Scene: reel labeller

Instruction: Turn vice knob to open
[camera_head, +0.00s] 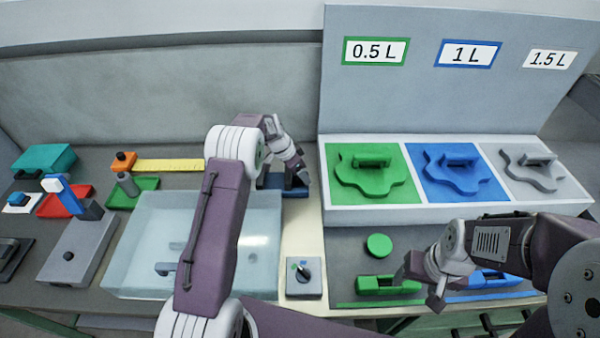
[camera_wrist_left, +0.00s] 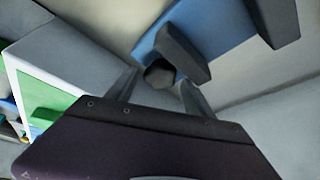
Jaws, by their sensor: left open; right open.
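The blue vice (camera_head: 272,181) stands at the back of the counter, partly hidden behind my left arm. In the left wrist view its blue body (camera_wrist_left: 203,35) carries dark grey jaw blocks. The dark faceted vice knob (camera_wrist_left: 160,74) lies between the fingertips of my open left gripper (camera_wrist_left: 158,88); I cannot tell whether they touch it. In the head view my left gripper (camera_head: 299,172) points down at the right side of the vice. My right gripper (camera_head: 419,288) is open and empty, above the green and blue holders at the front right.
A small dial box (camera_head: 304,278) sits at the front middle. A raised display (camera_head: 333,205) with green, blue and grey shapes stands right of the vice. Green (camera_head: 386,284) and blue (camera_head: 490,279) holders lie near my right gripper.

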